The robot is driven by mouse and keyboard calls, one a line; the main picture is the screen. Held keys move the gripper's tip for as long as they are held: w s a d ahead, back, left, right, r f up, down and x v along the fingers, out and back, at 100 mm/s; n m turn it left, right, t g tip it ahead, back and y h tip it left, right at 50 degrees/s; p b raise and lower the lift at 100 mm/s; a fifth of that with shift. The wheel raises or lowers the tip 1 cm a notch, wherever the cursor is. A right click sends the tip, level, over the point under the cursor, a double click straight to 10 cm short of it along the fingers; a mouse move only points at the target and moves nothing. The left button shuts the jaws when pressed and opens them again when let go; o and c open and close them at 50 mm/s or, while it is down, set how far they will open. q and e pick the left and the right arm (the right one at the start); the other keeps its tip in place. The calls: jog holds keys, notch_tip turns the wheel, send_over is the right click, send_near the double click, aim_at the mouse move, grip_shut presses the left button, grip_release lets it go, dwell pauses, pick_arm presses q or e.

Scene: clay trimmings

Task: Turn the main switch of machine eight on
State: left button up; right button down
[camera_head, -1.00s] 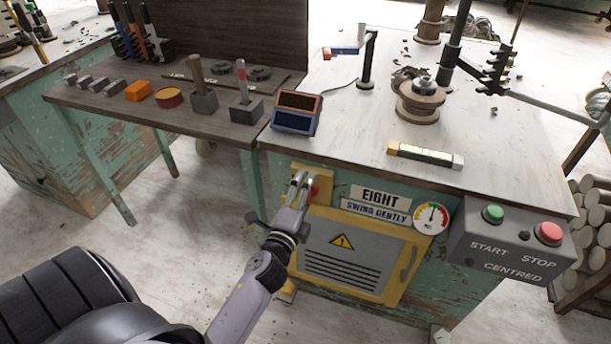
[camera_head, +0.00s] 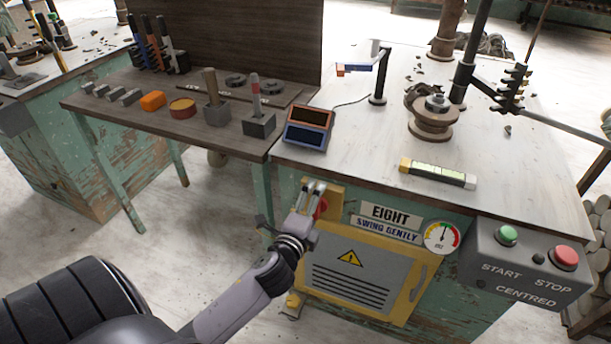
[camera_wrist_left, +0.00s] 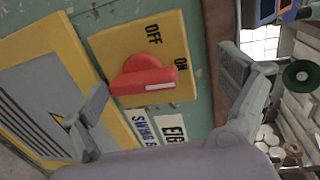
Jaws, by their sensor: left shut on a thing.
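The main switch of machine eight is a red knob (camera_wrist_left: 143,82) on a yellow plate (camera_wrist_left: 115,45) marked OFF and ON. In the left wrist view, the knob's white-striped end points right, close beside the word ON and away from OFF. My left gripper (camera_head: 314,190) is at this plate on the bench front, shut on the red knob. In the left wrist view its fingers (camera_wrist_left: 165,105) stand on either side of the knob. In the head view, the fingers partly hide the knob. My right gripper is not in view.
The sign EIGHT (camera_head: 391,215) and a gauge (camera_head: 441,238) are right of the switch. Below is a yellow-framed vented door (camera_head: 365,270). A grey START/STOP box (camera_head: 525,268) juts out at the right. A small two-panel display (camera_head: 308,128) stands on the bench above.

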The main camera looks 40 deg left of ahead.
pick_arm(q)
jog(key=f+b+v, duration=0.2)
jog(key=b+v, duration=0.3)
jog(key=v, duration=1.5)
jog(key=shift+s, duration=0.2)
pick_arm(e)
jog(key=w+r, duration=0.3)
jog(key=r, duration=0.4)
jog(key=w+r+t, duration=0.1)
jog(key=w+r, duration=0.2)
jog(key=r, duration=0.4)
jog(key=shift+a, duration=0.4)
pick_arm(q)
jog(key=shift+a+t, duration=0.1)
jog(key=shift+t, duration=0.2)
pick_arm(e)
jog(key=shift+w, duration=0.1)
